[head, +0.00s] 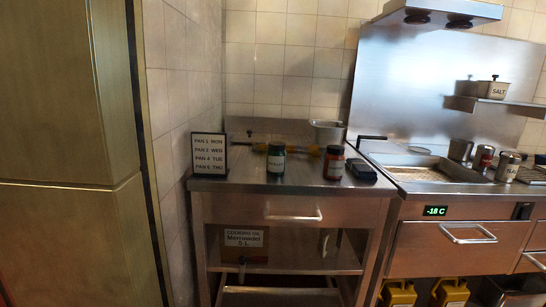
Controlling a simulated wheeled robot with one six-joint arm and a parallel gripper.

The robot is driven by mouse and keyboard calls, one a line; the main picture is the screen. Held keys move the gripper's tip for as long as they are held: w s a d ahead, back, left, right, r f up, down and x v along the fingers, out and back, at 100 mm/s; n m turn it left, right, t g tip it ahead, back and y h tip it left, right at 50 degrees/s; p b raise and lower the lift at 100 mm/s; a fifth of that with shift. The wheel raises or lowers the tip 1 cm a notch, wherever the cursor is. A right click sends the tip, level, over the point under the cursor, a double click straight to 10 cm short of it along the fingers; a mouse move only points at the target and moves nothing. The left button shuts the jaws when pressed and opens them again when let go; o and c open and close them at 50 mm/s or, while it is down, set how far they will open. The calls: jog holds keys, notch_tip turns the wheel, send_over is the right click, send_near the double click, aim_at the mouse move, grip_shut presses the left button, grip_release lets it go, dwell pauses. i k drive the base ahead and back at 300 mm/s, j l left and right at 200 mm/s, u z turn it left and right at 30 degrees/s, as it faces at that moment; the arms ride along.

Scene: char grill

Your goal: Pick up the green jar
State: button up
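The green jar (276,160) stands upright on the steel counter (235,184), near its middle. It has a dark lid and a pale label whose text is too small to read surely. A yellow-handled item (312,150) lies behind it, partly hidden by the jar. A red-brown jar (334,163) with a dark lid stands to its right, apart from it. My gripper is not in view.
A pan-schedule sign (209,154) stands at the counter's left end. A dark device (361,170) lies right of the red-brown jar, and a metal container (327,132) stands behind. The grill unit (440,235) adjoins on the right; a tall cabinet (65,150) fills the left.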

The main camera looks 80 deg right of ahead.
aim_at(276, 152)
jog(key=z, duration=2.2)
